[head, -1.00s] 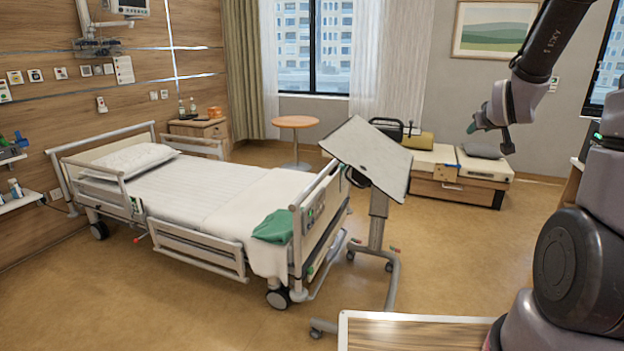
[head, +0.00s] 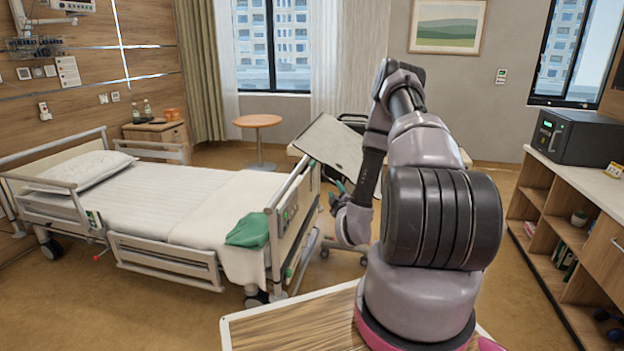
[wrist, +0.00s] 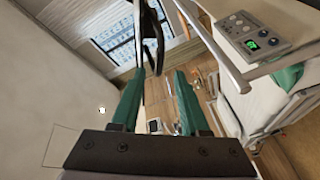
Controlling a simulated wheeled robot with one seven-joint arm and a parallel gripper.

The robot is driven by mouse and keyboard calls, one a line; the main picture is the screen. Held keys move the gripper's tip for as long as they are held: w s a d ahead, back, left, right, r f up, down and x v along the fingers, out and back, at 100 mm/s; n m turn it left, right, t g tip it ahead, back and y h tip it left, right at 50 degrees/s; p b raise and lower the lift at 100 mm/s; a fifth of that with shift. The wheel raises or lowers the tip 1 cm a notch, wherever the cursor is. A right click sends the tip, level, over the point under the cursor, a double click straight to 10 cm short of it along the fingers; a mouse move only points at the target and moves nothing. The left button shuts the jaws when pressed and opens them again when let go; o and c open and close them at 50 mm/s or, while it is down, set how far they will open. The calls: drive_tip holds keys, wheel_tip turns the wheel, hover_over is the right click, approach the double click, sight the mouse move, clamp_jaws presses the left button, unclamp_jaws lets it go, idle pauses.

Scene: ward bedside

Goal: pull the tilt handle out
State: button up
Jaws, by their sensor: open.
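The overbed table's pale, tilted top (head: 328,143) stands at the foot of the bed, partly hidden by my arm in the head view. In the wrist view a pale panel, which looks like this top (wrist: 50,70), fills the left side. A black loop (wrist: 151,25), which appears to be the tilt handle, hangs from the top of the wrist view. Its lower end shows just ahead of my gripper (wrist: 158,92). My gripper's two green fingers are apart with nothing held between them. I cannot tell the exact gap to the loop. In the head view my gripper (head: 341,193) is small beside the table.
The bed (head: 150,210) with a green cloth (head: 248,231) is left of the table. Its foot-end control panel (wrist: 250,35) and rail (wrist: 212,45) are close on the right in the wrist view. A shelf unit with a black box (head: 578,137) stands at the right.

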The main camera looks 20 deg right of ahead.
sight(331, 181)
drive_tip(key=x, duration=1)
drive_tip(key=shift+w, duration=0.35)
clamp_jaws()
idle(0.9)
